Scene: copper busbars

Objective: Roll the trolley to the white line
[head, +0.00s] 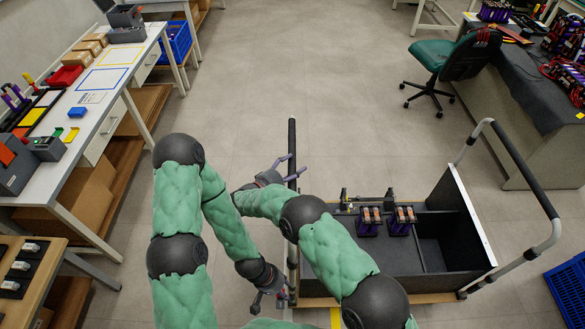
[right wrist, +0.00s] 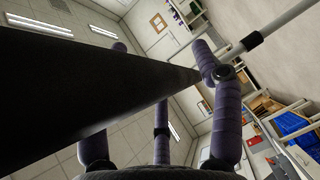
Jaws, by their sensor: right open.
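The trolley (head: 427,256) stands at the right of the head view, with dark compartments inside. Its near push handle has a black grip bar (head: 292,138); a second handle (head: 525,172) rises at the far right end. My right gripper (head: 289,168) is open at the grip bar, its fingers reaching across it. In the right wrist view the black bar (right wrist: 90,85) runs close in front of the spread purple fingers. My left gripper (head: 270,300) is low beside the handle's lower end, its fingers apart. I cannot make out a white line on the floor.
Purple-and-copper parts (head: 370,221) sit in the trolley. A workbench (head: 98,112) lines the left side. An office chair (head: 450,62) and a dark desk (head: 540,90) stand at upper right. A blue crate (head: 570,285) lies at lower right. The floor (head: 300,60) ahead is clear.

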